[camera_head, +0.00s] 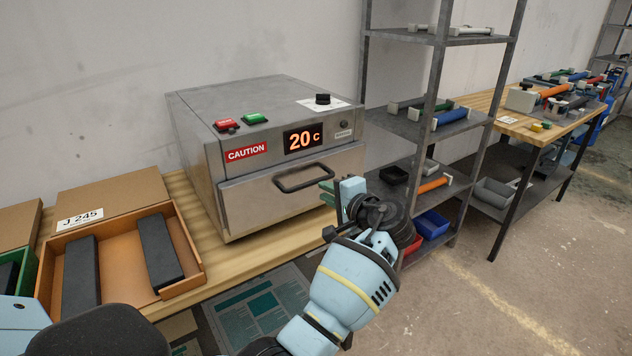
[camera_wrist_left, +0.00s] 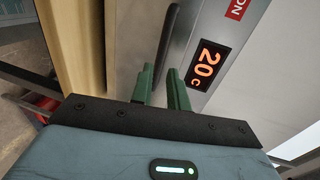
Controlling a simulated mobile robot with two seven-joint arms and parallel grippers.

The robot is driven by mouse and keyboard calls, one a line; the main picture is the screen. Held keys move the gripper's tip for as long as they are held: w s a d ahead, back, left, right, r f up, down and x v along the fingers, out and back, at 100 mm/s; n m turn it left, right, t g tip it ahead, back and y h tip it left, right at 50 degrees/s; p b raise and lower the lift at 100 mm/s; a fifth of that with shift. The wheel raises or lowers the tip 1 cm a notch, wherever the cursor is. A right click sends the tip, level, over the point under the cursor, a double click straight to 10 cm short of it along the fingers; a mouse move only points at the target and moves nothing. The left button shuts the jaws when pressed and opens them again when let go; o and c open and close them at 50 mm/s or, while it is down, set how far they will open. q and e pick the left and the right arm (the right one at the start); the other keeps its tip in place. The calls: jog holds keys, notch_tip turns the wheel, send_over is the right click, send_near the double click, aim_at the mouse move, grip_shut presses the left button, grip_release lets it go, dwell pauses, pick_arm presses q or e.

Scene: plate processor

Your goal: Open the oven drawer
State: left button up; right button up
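The oven (camera_head: 265,150) is a grey metal box on the wooden bench. Its front drawer (camera_head: 262,204) looks shut, with a dark bar handle (camera_head: 303,177). My left gripper (camera_head: 327,192) is at the right end of the handle, just below it in the head view. In the left wrist view, its two green fingers (camera_wrist_left: 162,88) are apart, with the dark handle (camera_wrist_left: 168,38) beyond and in line with the gap. I cannot tell whether they touch it. The drawer's inside is hidden. My right gripper is in neither view.
The oven's display (camera_head: 303,138) reads 20 C. An orange box (camera_head: 185,233) with black blocks stands left of the oven. A metal shelf rack (camera_head: 437,80) with trays and tools stands close on the right. The floor (camera_head: 500,300) in front is clear.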

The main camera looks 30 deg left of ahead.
aim_at(312, 184)
pick_arm(q)
jog(key=shift+x, duration=3.9)
jog(key=shift+r, duration=0.1)
jog(key=shift+c, duration=0.5)
grip_shut()
